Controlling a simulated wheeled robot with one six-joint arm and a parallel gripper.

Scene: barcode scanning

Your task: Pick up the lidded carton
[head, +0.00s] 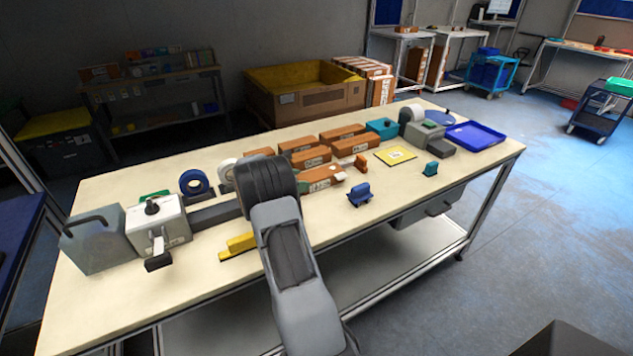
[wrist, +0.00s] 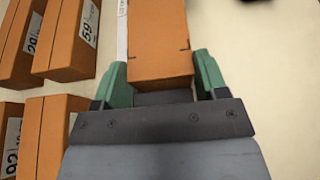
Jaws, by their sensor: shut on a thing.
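In the wrist view, an orange-brown carton (wrist: 158,38) with small dark notches near its front edge sits between the green fingertips of my gripper (wrist: 163,78). The fingers are shut on its two sides. The carton's far end runs out of the top of the view. In the head view, my dark wrist (head: 266,185) is over the middle of the workbench and hides the fingers. I cannot tell there which carton is held, nor whether it is clear of the tabletop.
Labelled cartons (wrist: 68,40) stand close on the left in the wrist view. The workbench (head: 410,215) also holds blue tape (head: 194,183), a white device (head: 158,225), a grey jug (head: 92,240), a yellow piece (head: 238,245), a blue stand (head: 359,195) and a blue tray (head: 475,136).

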